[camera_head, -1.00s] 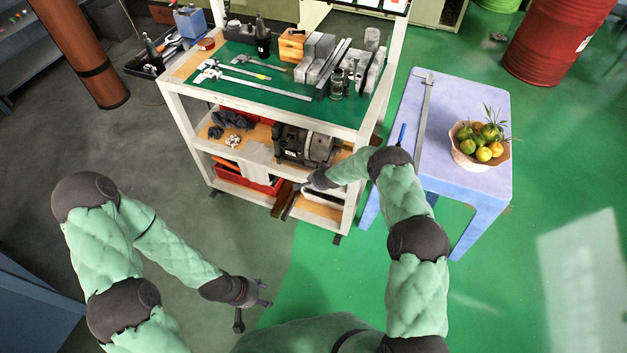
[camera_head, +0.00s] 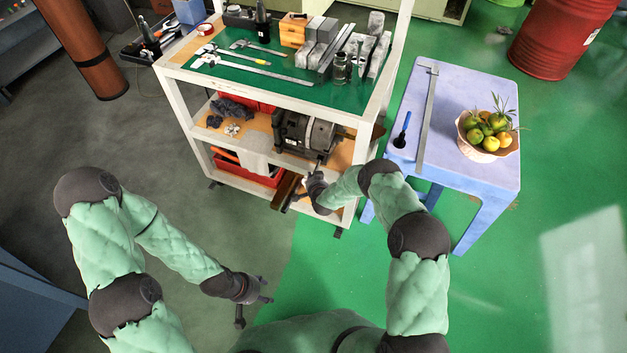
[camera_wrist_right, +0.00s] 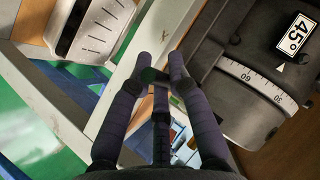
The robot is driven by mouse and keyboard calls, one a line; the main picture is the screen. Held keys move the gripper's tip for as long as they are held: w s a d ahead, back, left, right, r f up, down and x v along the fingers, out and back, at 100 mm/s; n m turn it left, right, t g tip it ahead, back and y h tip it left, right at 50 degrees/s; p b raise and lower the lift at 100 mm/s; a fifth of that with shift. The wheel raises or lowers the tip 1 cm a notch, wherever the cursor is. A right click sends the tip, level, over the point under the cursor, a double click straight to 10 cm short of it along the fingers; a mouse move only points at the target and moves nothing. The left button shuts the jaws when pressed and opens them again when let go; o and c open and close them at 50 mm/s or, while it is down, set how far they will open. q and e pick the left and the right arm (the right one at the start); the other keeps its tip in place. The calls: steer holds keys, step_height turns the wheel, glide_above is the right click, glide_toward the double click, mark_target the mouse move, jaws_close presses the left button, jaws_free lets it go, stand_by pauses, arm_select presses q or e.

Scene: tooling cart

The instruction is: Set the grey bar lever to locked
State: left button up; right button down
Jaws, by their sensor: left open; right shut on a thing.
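A dark grey machine (camera_head: 306,130) with a round body sits on the cart's middle shelf. In the right wrist view its housing (camera_wrist_right: 225,60) carries a curved white angle scale and a 45° label. My right gripper (camera_head: 317,176) is at the front of the machine, below it in the picture. In the right wrist view its fingertips (camera_wrist_right: 160,73) are shut on a small dark piece that appears to be the grey bar lever; the fingers hide most of it. Whether it is locked cannot be read. My left gripper (camera_head: 266,290) is open and empty over the floor.
The white cart's (camera_head: 240,83) top holds calipers, blocks and tools on a green mat. A red bin (camera_head: 235,172) sits on its bottom shelf. A blue table (camera_head: 462,180) with a fruit bowl (camera_head: 488,148) stands close right of my right arm. Floor around my left gripper is clear.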

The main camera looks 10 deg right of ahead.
steer(key=shift+w+f+t+b, duration=0.1)
steer(key=shift+f+t+b, duration=0.5)
steer(key=shift+b, duration=0.2)
steer(key=shift+r, duration=0.1)
steer(key=c, duration=1.1)
jaws_free()
steer(key=shift+c, duration=0.2)
steer(key=v, duration=1.2)
steer(key=shift+a, duration=0.15)
